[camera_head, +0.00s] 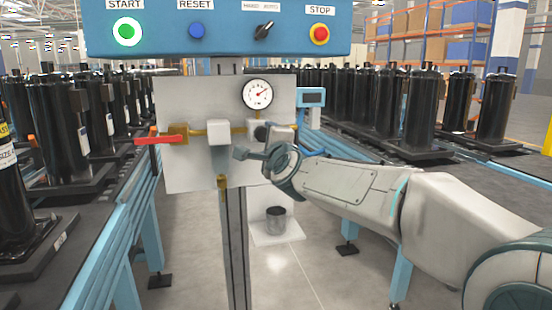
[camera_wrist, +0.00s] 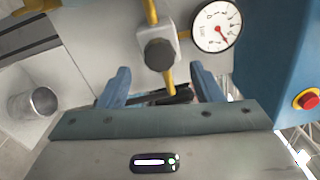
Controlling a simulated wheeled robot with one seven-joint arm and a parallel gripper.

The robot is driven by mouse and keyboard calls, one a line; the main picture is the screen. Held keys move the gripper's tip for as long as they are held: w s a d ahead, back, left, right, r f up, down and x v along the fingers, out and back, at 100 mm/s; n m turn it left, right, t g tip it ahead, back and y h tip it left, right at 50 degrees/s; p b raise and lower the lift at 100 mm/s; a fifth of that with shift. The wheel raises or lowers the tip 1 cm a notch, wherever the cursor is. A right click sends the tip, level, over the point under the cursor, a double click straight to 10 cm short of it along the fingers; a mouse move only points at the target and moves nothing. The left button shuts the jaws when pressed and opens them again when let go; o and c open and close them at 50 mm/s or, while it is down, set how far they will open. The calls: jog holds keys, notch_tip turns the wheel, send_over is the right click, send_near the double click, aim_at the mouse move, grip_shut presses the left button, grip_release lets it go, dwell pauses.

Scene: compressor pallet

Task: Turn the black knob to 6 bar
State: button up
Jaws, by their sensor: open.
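The black knob (camera_head: 261,132) sits on the grey panel (camera_head: 180,105), just below the round white gauge (camera_head: 257,94). In the wrist view the knob (camera_wrist: 160,54) is round and dark on a pale square body, with yellow pipes above and below it. The gauge (camera_wrist: 217,26) is to its right; its red needle shows, but the numbers are too small to read surely. My gripper (camera_wrist: 160,67) is open, with one blue-grey finger on each side below the knob in the picture. Nothing is held. I cannot tell whether a finger touches the knob.
A red valve handle (camera_head: 160,140) sticks out at the panel's left. A blue control box (camera_head: 220,45) with start, reset and stop buttons hangs above. A small blue-framed display (camera_head: 311,97) is right of the gauge. Conveyors with black cylinders stand on both sides.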

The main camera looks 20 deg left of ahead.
jog(key=b+v, duration=0.4)
jog(key=v, duration=0.5)
jog(key=shift+b, duration=0.35)
